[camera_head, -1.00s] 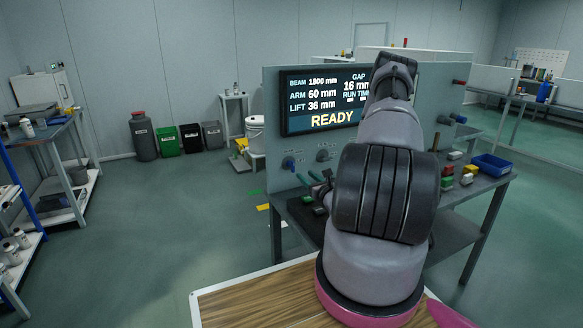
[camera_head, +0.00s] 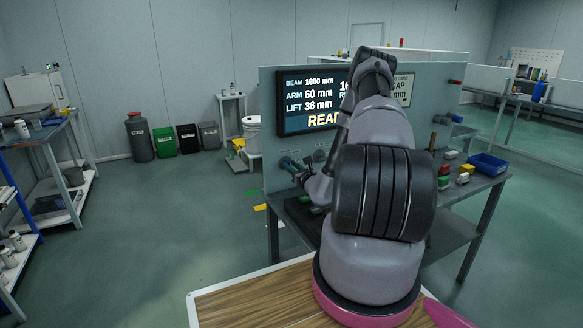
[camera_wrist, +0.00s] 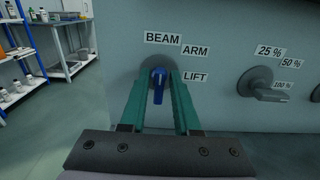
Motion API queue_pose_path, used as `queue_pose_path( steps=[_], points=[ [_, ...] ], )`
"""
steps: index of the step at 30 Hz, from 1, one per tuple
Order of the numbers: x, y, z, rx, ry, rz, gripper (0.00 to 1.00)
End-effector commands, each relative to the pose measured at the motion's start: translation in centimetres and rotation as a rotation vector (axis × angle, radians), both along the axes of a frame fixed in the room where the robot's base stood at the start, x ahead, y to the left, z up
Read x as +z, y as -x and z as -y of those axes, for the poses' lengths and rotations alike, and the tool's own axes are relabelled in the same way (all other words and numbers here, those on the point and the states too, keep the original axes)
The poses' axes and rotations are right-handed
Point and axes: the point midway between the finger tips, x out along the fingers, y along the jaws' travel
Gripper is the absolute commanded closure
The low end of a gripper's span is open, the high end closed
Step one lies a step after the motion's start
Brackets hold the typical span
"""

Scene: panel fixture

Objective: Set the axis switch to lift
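The axis switch (camera_wrist: 158,86) is a blue knob on a grey round base on the panel, in the middle of the wrist view. Its labels read BEAM above, ARM to the upper right and LIFT (camera_wrist: 195,77) to the right. The knob stands upright in the picture; which label it points to I cannot tell. My gripper (camera_wrist: 160,74) has its two green fingers on either side of the knob, open, with little room between; contact is unclear. In the head view my gripper (camera_head: 289,163) is at the panel's left and covers the switch.
A second, grey knob (camera_wrist: 264,87) with 25%, 50% and 100% labels sits to the right. Above is the display (camera_head: 310,101), partly behind my arm. A blue bin (camera_head: 487,163) and coloured blocks stand on the bench at right. Floor to the left is open.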

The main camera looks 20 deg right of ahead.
Motion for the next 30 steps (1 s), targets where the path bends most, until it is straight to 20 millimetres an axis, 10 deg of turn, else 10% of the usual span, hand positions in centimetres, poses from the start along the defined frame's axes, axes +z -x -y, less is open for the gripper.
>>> queue_pose_path(
  steps=[30],
  points=[
    [-0.15, 0.09, 0.32, -0.001, -0.236, -0.011, 1.00]
  ],
)
